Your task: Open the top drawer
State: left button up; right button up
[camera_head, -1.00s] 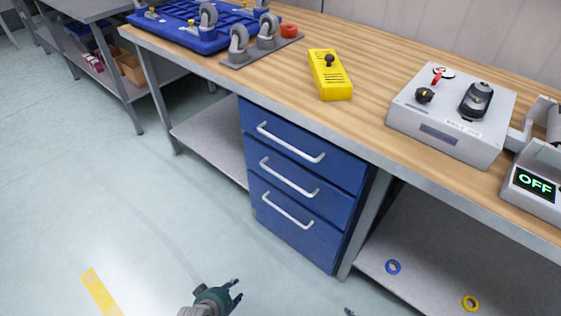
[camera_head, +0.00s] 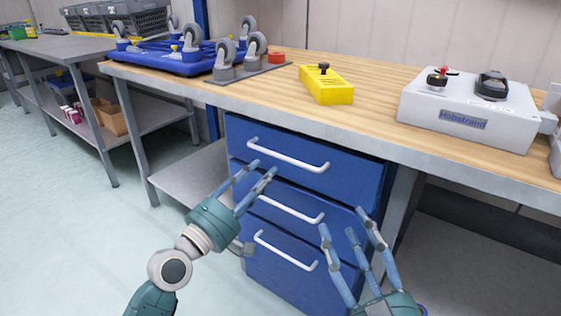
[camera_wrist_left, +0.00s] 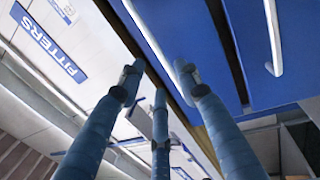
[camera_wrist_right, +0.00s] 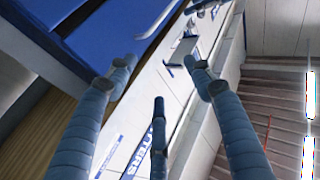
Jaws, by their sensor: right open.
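The blue drawer unit hangs under the workbench. Its top drawer (camera_head: 340,178) is shut, with a white bar handle (camera_head: 290,156) across its front. My left gripper (camera_head: 260,170) is open, its fingertips in front of the top drawer, just below the left part of that handle. In the left wrist view a white bar (camera_wrist_left: 146,35) shows beyond the spread, empty fingers; I cannot tell whether they touch it. My right gripper (camera_head: 345,222) is open and empty, lower and to the right, in front of the lower drawers' right side. Its fingers are spread in the right wrist view (camera_wrist_right: 160,75).
The middle handle (camera_head: 290,209) and bottom handle (camera_head: 285,251) sit below. The wooden benchtop (camera_head: 385,110) overhangs the drawers and holds a yellow box (camera_head: 327,88), a grey control box (camera_head: 467,112) and a blue wheeled frame (camera_head: 165,57). Floor at left is clear.

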aim_at(281, 157)
pick_arm(q)
jog(key=b+x, duration=0.1)
jog(key=x, duration=0.7)
jog(key=shift+w+d, duration=0.25)
jog(key=shift+w, duration=0.05)
pick_arm(e)
notch_tip(281, 157, up, 6)
jog(key=s+t+y, duration=0.1)
jog(key=s+t, duration=0.1)
jog(key=t, duration=0.1)
jog(key=shift+s+r, duration=0.2)
jog(key=shift+s, duration=0.15)
pick_arm(q)
grip_shut()
